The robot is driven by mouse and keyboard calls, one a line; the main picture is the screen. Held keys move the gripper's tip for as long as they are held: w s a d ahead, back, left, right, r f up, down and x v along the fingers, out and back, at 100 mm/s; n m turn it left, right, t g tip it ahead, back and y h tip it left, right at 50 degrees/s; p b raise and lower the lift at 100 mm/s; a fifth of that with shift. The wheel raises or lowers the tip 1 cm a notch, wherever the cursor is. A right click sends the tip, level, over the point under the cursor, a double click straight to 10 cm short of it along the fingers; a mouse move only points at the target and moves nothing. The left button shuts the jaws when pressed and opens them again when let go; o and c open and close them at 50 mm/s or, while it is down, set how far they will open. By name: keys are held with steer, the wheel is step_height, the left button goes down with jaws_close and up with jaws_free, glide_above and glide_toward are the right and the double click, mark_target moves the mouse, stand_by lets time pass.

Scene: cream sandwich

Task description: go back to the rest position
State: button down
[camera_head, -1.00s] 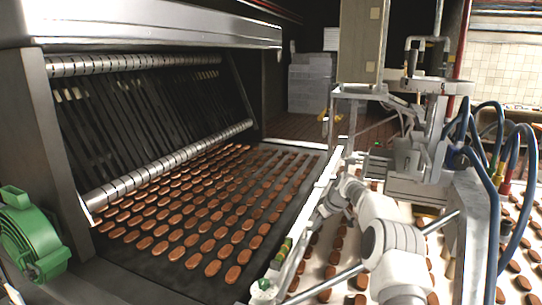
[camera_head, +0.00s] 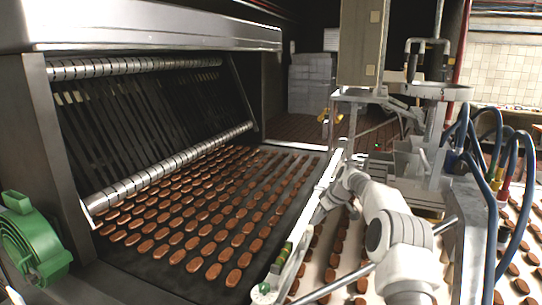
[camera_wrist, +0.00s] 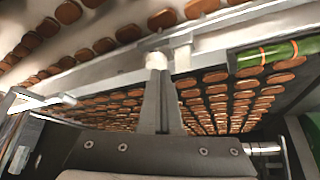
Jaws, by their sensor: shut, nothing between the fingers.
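My gripper (camera_wrist: 162,72) shows in the wrist view with its two grey fingers together and nothing between them. Its tips are close to a pale metal rail in that view; I cannot tell whether they touch it. In the head view my white arm reaches up from the lower right and bends toward the rail between the two belts. My gripper's end (camera_head: 319,214) is small there, just over that rail, and its fingers are hard to make out.
Rows of brown biscuits (camera_head: 232,240) lie on the dark belt (camera_head: 165,272) at left. More lie on a pale belt at right. A metal frame (camera_head: 440,150) with blue hoses (camera_head: 508,190) stands close to my arm. A green motor (camera_head: 32,240) is at far left.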

steer(key=shift+r, duration=0.8)
steer(key=s+a+r+h, duration=0.1)
steer(key=s+a+r, duration=0.1)
steer(key=s+r, duration=0.3)
steer(key=s+a+r, duration=0.1)
steer(key=s+r, duration=0.2)
steer(key=r, duration=0.5)
steer(key=s+a+r+m+h, duration=0.1)
steer(key=s+r, duration=0.4)
steer(key=s, duration=0.3)
steer(key=s+r+m, duration=0.2)
steer(key=s+r, duration=0.2)
steer(key=s, duration=0.4)
steer(key=s+d+f+m, duration=0.1)
steer(key=s+f+m, duration=0.1)
steer(key=s, duration=1.2)
steer(key=s+d+f+m+t+h, duration=0.1)
steer(key=s+f+m, duration=0.1)
steer(key=s, duration=1.3)
steer(key=shift+d+f+m, duration=0.15)
steer(key=shift+f+m, duration=0.15)
steer(key=shift+f, duration=0.2)
